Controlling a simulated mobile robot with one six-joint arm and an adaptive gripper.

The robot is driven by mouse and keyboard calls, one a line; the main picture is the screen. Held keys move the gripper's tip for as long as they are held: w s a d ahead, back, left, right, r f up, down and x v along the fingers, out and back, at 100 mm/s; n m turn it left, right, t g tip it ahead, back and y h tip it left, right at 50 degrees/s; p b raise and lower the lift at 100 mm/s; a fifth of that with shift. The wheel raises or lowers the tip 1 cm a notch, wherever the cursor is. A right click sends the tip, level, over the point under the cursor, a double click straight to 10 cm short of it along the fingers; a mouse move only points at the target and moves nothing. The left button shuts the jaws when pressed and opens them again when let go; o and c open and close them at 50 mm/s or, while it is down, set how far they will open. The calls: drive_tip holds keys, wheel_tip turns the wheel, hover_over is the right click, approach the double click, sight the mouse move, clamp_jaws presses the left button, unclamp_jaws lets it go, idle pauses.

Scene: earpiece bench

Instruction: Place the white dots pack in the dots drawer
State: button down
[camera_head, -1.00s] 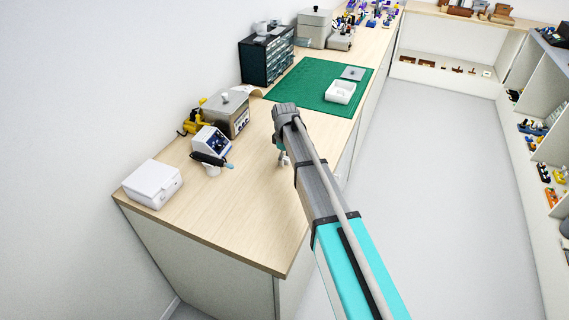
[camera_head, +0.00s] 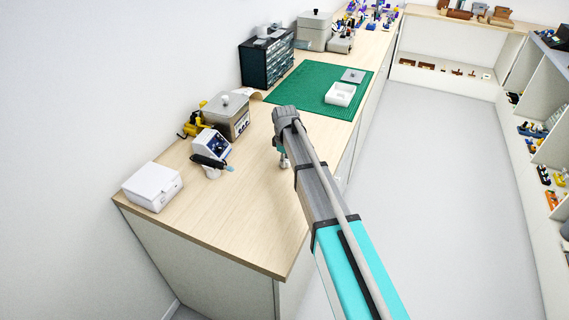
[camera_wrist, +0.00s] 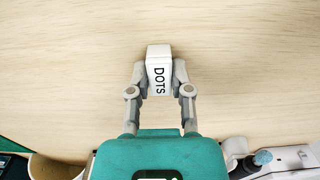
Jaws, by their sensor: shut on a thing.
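The white dots pack (camera_wrist: 158,54) is a small white box with "DOTS" in dark letters. In the wrist view it sits between the two fingers of my gripper (camera_wrist: 159,78), which is shut on it. Plain wood bench shows around the pack; I cannot tell whether it touches the bench. In the head view my gripper (camera_head: 283,160) is over the bench's right part, mostly hidden by my arm, and the pack cannot be made out. A dark drawer cabinet (camera_head: 262,67) with several small drawers stands at the back left; its labels are too small to read.
A green mat (camera_head: 290,93) with a white open tray (camera_head: 340,94) lies right of the cabinet. A metal bath (camera_head: 227,115), a device with a screen (camera_head: 211,144) and a white box (camera_head: 152,187) line the bench's left side. The front bench is clear.

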drive_tip(key=shift+r, duration=0.2)
wheel_tip(320, 180, up, 3)
drive_tip(key=p, duration=0.3)
drive_tip(key=s+d+r+p, duration=0.4)
drive_tip(key=s+r+p, duration=0.5)
drive_tip(key=s, duration=0.4)
drive_tip(key=shift+s+r+p, duration=0.25)
drive_tip(key=shift+r+p, duration=0.05)
drive_tip(key=shift+p, duration=0.25)
wheel_tip(320, 180, down, 2)
drive_tip(key=shift+f+b, duration=0.1)
drive_tip(key=shift+b, duration=1)
drive_tip(key=shift+s+d, duration=0.1)
drive_tip(key=shift+d, duration=0.1)
